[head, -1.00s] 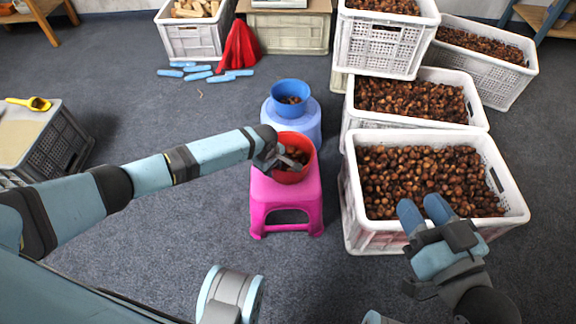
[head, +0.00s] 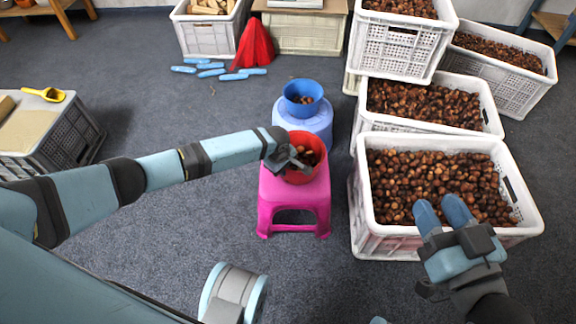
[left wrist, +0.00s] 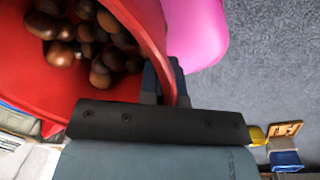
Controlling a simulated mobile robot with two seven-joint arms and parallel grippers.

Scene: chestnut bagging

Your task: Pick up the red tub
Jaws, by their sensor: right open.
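The red tub (head: 325,155) holds some chestnuts and stands on the pink stool (head: 294,200) in the head view. My left gripper (head: 297,163) is at the tub's left side in the head view. In the left wrist view the red tub (left wrist: 75,90) fills the upper left. Its dark fingers (left wrist: 164,84) sit close together on either side of the tub's wall, shut on it. No gap shows between tub and stool. My right gripper (head: 442,213) is open and empty, over the front edge of the nearest chestnut crate (head: 385,240).
A blue tub (head: 302,88) with chestnuts stands on a blue stool (head: 318,121) just behind. More white crates of chestnuts (head: 400,50) stand at right. A grey crate with a yellow scoop (head: 45,94) stands at left. Floor between is clear.

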